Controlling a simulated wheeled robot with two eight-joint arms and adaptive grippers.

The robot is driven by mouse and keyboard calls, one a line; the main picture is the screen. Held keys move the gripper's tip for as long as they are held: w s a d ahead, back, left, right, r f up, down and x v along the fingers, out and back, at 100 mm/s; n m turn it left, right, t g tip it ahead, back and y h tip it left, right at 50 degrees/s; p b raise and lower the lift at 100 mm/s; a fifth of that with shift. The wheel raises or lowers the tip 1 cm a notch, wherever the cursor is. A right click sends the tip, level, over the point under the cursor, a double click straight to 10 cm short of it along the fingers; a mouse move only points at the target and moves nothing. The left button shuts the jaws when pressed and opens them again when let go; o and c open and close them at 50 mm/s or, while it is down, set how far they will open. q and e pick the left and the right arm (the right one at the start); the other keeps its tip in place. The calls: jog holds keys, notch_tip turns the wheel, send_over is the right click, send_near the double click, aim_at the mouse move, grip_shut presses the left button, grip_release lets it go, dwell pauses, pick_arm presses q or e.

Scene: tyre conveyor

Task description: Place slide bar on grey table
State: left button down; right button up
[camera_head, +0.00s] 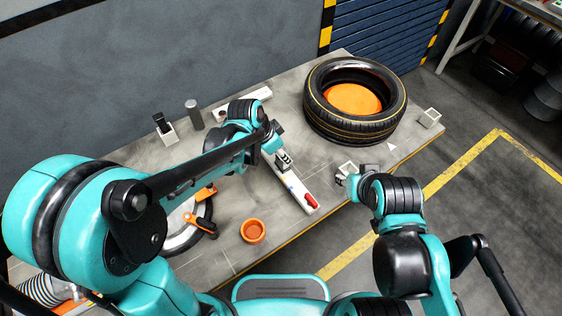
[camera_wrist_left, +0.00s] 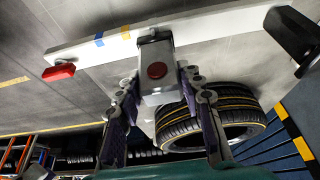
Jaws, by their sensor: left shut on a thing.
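The slide bar is a long white bar (camera_head: 297,190) with a red end piece (camera_head: 311,200), and blue and yellow marks show on it in the left wrist view (camera_wrist_left: 200,28). My left gripper (camera_head: 276,146) is over its far part. In the left wrist view its fingers (camera_wrist_left: 160,95) close on the sides of a grey slider block with a red button, joined to the bar. The grey table (camera_head: 225,240) lies below; I cannot tell whether the bar touches it. My right gripper (camera_head: 345,177) is low near the table's front edge, its fingers partly hidden.
A tyre with an orange centre (camera_head: 355,100) stands at the back right. An orange cup (camera_head: 253,231) is near the front edge. A grey cylinder (camera_head: 194,114), a small clamp-like block (camera_head: 165,130) and another white piece (camera_head: 258,95) are at the back. A square holder (camera_head: 430,118) sits at the right.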

aim_at(278, 158)
pick_arm(q)
jog(key=shift+f+b, duration=0.85)
jog(key=shift+f, duration=1.15)
jog(key=shift+f, duration=0.15)
jog(key=c, duration=1)
grip_release()
